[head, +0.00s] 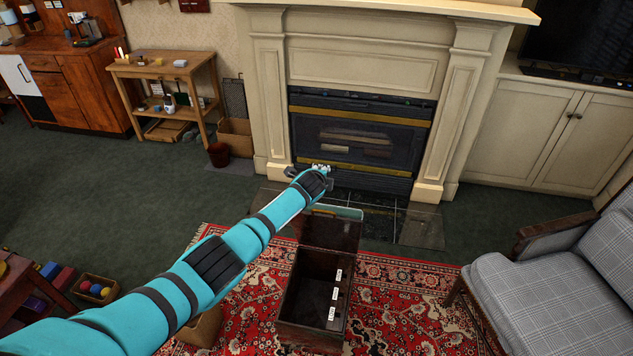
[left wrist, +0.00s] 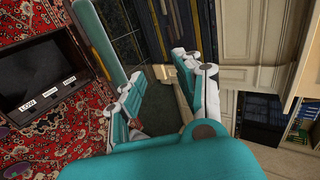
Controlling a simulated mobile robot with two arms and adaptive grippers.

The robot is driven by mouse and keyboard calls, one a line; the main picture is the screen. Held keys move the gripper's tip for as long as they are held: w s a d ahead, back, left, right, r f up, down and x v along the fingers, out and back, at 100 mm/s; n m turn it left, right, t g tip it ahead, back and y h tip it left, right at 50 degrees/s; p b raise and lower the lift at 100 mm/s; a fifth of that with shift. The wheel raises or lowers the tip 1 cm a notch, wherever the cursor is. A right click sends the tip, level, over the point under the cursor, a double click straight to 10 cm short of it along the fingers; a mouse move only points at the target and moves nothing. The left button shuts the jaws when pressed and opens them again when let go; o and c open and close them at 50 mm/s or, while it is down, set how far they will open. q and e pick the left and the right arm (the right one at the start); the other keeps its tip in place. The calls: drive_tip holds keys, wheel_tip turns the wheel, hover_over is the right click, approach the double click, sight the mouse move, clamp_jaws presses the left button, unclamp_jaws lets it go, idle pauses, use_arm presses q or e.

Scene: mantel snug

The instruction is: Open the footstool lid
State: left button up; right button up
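The footstool (head: 287,308) is a dark wooden box on the red rug, with its interior showing. Its lid (head: 333,234) stands raised at the far side of the box, dark underside towards me and a teal padded edge behind. In the left wrist view the lid's teal pad (left wrist: 97,38) stands up beside the open box (left wrist: 28,82). My left gripper (head: 320,170) is beyond the top of the lid, near the fireplace. Its fingers (left wrist: 162,93) are apart with nothing between them. One finger is close to the pad; contact is unclear. My right gripper is not seen.
The fireplace (head: 361,140) and its dark hearth (head: 420,226) are close behind the lid. A grey plaid armchair (head: 530,295) stands at the right. A basket of balls (head: 97,289) is at the left. Green carpet (head: 120,195) is clear at the left.

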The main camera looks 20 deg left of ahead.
use_arm(q)
drive_tip(key=v, duration=1.1)
drive_tip(key=shift+s, duration=0.1)
